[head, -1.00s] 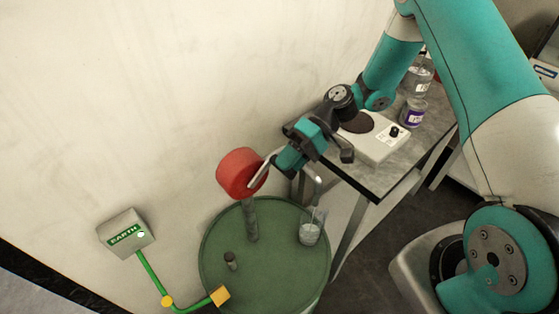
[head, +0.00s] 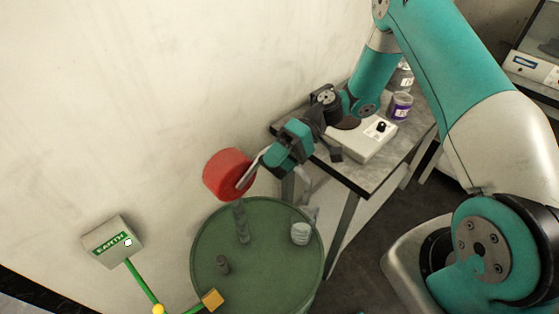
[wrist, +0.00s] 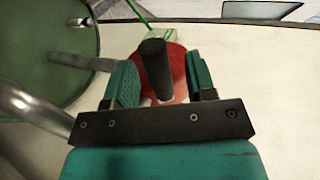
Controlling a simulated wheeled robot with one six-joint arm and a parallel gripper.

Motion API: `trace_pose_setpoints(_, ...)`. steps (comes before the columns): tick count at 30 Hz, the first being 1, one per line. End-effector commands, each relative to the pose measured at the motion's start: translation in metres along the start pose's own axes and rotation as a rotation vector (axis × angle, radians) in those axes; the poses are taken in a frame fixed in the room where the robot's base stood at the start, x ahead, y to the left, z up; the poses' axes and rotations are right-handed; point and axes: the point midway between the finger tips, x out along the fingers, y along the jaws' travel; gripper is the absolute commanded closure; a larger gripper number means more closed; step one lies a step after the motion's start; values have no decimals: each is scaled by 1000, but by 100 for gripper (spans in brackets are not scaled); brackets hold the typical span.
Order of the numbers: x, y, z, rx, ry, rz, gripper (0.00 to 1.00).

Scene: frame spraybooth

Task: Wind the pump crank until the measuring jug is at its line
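The red pump (head: 228,174) stands on a grey stem on a green drum (head: 258,270), with a grey metal crank arm on its right side. In the wrist view the crank's black handle (wrist: 155,68) stands between my fingers, with the red pump (wrist: 177,75) behind it. My gripper (wrist: 163,82) looks open around the handle, with narrow gaps beside it. My gripper (head: 268,160) also shows in the head view, right of the pump. The small clear measuring jug (head: 300,233) stands on the drum's right side, below the spout. Its line and fill level are too small to read.
A grey bench (head: 385,170) behind my gripper holds a white device (head: 365,140) with a dark round plate and a purple-labelled jar (head: 399,106). A bung (head: 222,264) rises from the drum top. An EARTH box (head: 112,242) with a green cable is on the left wall.

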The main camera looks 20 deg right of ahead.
Motion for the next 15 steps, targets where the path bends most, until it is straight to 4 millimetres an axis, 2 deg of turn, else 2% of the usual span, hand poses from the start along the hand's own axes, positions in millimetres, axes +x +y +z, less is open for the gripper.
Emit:
trace_pose_setpoints(10,-7,2,0,2,7,2,50)
trace_pose_setpoints(15,-35,4,0,0,10,5,50)
